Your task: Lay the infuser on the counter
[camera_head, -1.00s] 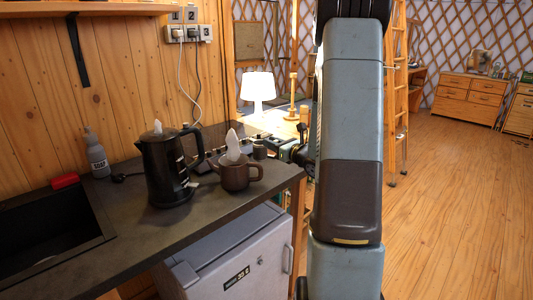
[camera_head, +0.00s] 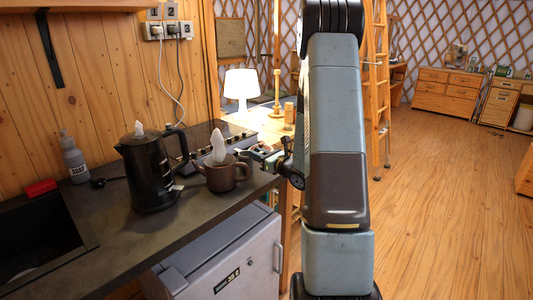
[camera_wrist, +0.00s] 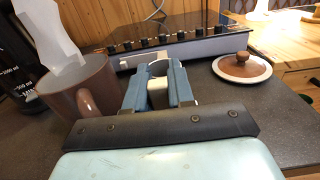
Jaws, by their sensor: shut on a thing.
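My gripper (camera_wrist: 158,85) is just above the dark counter (camera_wrist: 275,115), right of the brown mug (camera_wrist: 85,95). Its blue fingers are shut on a small pale, rounded piece, which looks like the infuser (camera_wrist: 158,94); the fingers hide much of it. I cannot tell whether it touches the counter. In the head view the gripper (camera_head: 272,160) is partly hidden by my arm, close right of the mug (camera_head: 223,178), and the held piece cannot be made out. The counter (camera_head: 190,220) also shows there. A white plume rises from the mug.
A black kettle (camera_head: 150,175) stands left of the mug. A hob with knobs (camera_wrist: 165,40) lies behind the gripper. A brown knobbed lid (camera_wrist: 242,66) lies on the counter to the right. A soap bottle (camera_head: 74,160) and sink (camera_head: 40,235) are farther left. Bare counter shows at front.

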